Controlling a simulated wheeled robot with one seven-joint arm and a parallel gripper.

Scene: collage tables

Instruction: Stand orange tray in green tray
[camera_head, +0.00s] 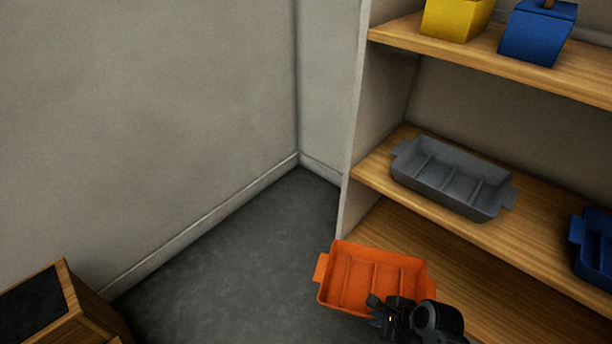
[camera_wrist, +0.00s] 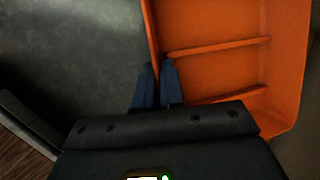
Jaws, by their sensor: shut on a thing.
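The orange tray (camera_head: 362,278) is held up in front of the lower shelf, its open side with dividers facing up in the head view. My gripper (camera_head: 382,310) is at its near edge and partly hides it. In the wrist view the blue fingers of my gripper (camera_wrist: 158,80) are closed on the left wall of the orange tray (camera_wrist: 230,75), one finger on each side. No green tray shows in either view.
A grey tray (camera_head: 452,180) stands on the middle shelf (camera_head: 375,170), with a blue tray (camera_head: 592,245) at the right edge. A yellow box (camera_head: 452,18) and a blue box (camera_head: 538,32) are on the upper shelf. A wooden box (camera_head: 75,305) is at lower left. Grey floor (camera_head: 240,260) is clear.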

